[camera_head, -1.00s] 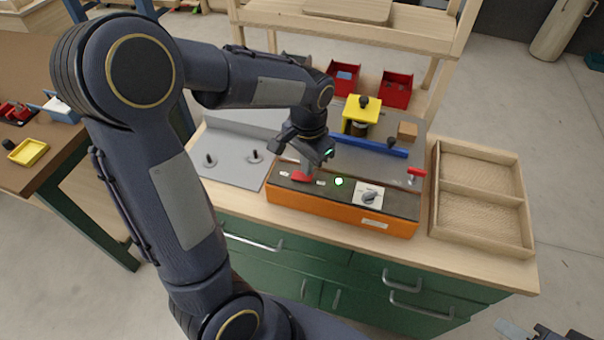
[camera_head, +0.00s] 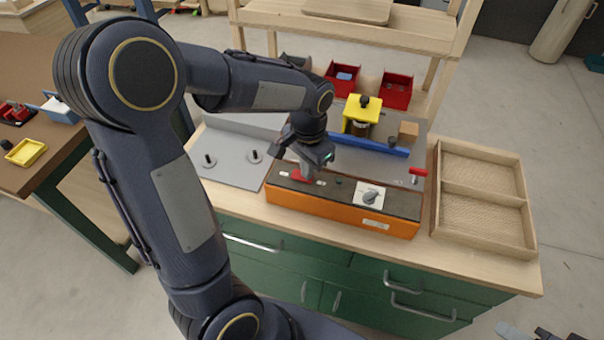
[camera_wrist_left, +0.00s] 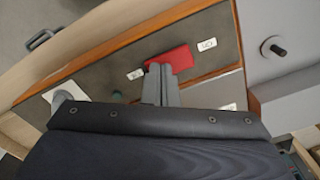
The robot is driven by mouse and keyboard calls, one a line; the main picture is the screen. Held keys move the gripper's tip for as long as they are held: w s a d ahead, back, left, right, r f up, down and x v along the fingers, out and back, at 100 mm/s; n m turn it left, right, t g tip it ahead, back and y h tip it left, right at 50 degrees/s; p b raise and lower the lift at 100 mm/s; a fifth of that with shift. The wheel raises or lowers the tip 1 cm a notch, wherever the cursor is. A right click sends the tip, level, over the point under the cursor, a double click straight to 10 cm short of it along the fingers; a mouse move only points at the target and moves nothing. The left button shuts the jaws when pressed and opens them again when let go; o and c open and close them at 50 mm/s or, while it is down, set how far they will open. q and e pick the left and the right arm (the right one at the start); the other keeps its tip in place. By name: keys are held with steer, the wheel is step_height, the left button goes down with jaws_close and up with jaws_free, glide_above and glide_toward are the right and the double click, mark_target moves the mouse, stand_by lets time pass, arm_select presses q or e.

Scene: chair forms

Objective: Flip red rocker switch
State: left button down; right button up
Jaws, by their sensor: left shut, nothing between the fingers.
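The red rocker switch (camera_head: 299,176) is set in the dark top of an orange-sided control box (camera_head: 340,211). It shows fully red in the left wrist view (camera_wrist_left: 175,57), between two small white labels. My left gripper (camera_head: 308,174) points down at the switch. Its fingers (camera_wrist_left: 160,70) are shut together and empty, with the tips at the switch's edge nearer the lamp. I cannot tell whether they touch it. The small green lamp (camera_head: 338,181) beside the switch is dark. A grey part of what may be my right gripper (camera_head: 530,331) shows at the bottom right corner.
A wooden tray (camera_head: 434,213) stands right of the box. A grey plate with black knobs (camera_head: 228,170) lies left. A yellow block fixture (camera_head: 360,112) stands behind.

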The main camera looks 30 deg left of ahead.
arm_select(q)
step_height(320, 180, up, 7)
steer(key=p, duration=0.6)
stand_by(0.3)
steer(key=shift+s, duration=0.1)
stand_by(0.3)
steer(key=s+d+r+n+t+h, duration=0.2)
steer(key=s+r, duration=0.1)
steer(key=s, duration=0.5)
steer(key=s+d+r+n+t+h, duration=0.1)
steer(key=s+d+r+n+t, duration=0.1)
steer(key=s, duration=0.6)
steer(key=shift+s+r+n+t+h, duration=0.4)
steer(key=shift+r+n+t, duration=0.1)
steer(key=shift+t, duration=0.3)
